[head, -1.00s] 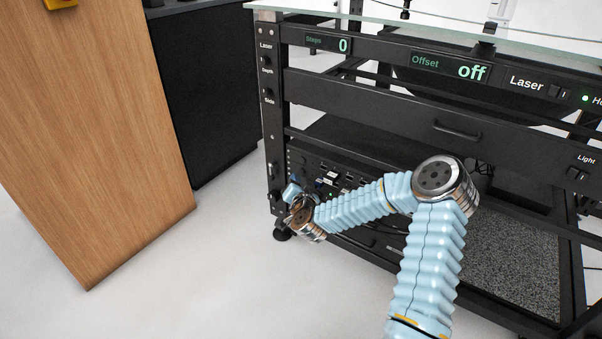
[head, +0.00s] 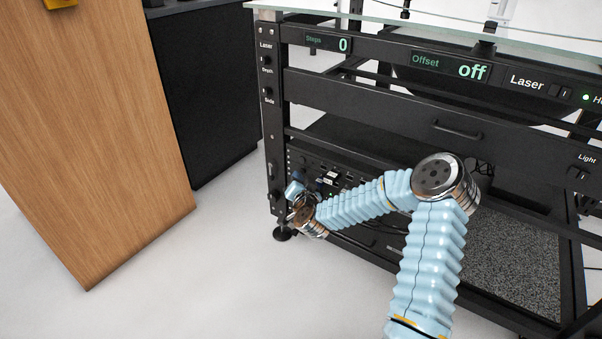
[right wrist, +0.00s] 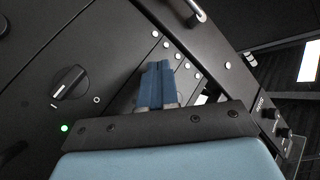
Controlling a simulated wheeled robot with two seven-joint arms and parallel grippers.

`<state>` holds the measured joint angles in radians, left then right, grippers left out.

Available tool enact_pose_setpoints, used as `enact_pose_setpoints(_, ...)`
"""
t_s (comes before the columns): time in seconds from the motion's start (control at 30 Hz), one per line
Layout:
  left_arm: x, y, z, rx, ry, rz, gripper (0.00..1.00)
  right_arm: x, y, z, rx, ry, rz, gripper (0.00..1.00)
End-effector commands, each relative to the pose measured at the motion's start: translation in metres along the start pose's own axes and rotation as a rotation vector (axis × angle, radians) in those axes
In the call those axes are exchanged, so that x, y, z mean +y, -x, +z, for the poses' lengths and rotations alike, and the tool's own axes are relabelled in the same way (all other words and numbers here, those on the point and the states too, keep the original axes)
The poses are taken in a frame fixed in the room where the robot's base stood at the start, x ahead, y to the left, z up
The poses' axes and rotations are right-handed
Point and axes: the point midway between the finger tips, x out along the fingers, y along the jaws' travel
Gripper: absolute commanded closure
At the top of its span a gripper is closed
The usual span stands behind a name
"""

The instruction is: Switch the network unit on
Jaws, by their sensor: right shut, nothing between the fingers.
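The network unit (head: 345,175) appears to be the black panel with ports low on the left of the rack; my right arm partly covers it. In the right wrist view, a black rotary knob (right wrist: 70,82) sits on a dark panel between I and O labels. Its pale mark points toward the I. A small green light (right wrist: 64,128) glows below it. My right gripper (right wrist: 157,66) is shut and empty, its blue fingers to the right of the knob and apart from it. In the head view the right gripper (head: 294,190) is at the rack's lower left. My left gripper is out of view.
The black rack (head: 275,120) has a glass top (head: 400,27), displays and a Laser switch (head: 560,91). A wooden panel (head: 95,130) and a dark cabinet (head: 205,90) stand left. Pale floor is free between them and the rack.

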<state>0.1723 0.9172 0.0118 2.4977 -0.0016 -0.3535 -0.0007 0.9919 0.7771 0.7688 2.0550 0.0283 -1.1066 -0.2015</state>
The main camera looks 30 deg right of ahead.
Motion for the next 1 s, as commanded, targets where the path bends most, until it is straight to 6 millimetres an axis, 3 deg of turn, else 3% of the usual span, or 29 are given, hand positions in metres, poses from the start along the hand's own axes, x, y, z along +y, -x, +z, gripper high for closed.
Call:
enact_pose_setpoints(0.67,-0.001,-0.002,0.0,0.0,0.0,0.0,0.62,0.003,-0.004,-0.003,0.0,-0.001,-0.001,1.0)
enact_pose_setpoints(1.0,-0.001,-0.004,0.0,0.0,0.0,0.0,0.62,-0.005,0.006,0.005,-0.001,0.0,0.0,1.0)
